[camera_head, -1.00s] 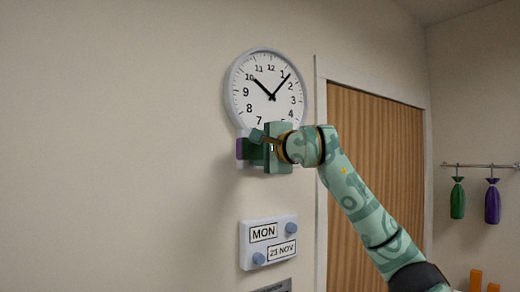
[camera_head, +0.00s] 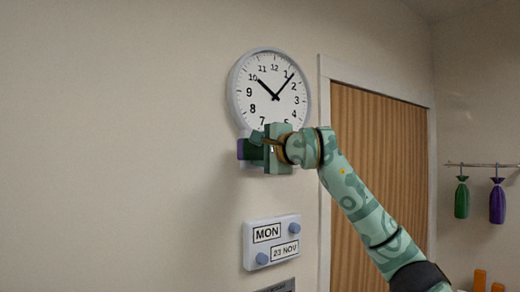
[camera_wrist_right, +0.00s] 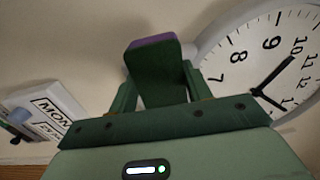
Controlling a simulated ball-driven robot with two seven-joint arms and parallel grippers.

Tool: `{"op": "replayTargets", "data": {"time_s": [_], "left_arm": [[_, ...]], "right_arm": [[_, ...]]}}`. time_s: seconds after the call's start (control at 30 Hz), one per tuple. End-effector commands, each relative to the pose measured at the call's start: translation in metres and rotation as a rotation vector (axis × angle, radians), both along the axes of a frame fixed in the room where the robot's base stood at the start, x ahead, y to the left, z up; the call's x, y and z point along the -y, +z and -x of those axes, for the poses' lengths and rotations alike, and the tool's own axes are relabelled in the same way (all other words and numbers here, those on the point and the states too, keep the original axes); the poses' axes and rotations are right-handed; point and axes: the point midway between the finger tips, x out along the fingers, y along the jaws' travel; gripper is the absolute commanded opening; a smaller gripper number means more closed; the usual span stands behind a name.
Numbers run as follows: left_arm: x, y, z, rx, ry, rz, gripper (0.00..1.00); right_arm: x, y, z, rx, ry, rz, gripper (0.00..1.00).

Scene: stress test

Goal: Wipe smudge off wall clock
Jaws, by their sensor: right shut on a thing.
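The round wall clock (camera_head: 268,85) has a grey rim, a white face and black hands. Its lower edge is hidden behind my right gripper (camera_head: 259,149). I see no clear smudge on the visible face. My right gripper, also in the wrist view (camera_wrist_right: 155,95), is shut on a block with a dark green body and a purple layer (camera_wrist_right: 153,42). In the head view the block's purple end (camera_head: 240,149) shows left of the gripper, just below the clock. I cannot tell whether the block touches the wall. My left gripper is not in view.
A white calendar panel (camera_head: 258,258) reading MON, 23 NOV hangs below the clock. A wooden door (camera_head: 376,130) with a pale frame stands right of the clock. Green and purple items (camera_head: 497,205) hang from a rail at the far right. The wall left of the clock is bare.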

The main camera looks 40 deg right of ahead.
Motion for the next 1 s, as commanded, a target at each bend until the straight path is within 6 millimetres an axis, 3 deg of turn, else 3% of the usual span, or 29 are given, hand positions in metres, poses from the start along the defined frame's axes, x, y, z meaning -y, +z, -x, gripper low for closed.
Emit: {"op": "replayTargets", "data": {"time_s": [0.47, 0.8, 1.0], "left_arm": [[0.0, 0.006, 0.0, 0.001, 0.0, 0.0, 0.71], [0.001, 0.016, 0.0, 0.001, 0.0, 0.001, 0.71], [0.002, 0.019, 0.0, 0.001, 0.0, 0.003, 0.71]], "right_arm": [[0.002, 0.0, -0.007, -0.001, 0.0, 0.0, 0.31], [0.034, 0.0, -0.002, -0.003, -0.002, -0.001, 0.31], [0.042, 0.001, -0.001, 0.0, -0.004, 0.001, 0.31]]}}
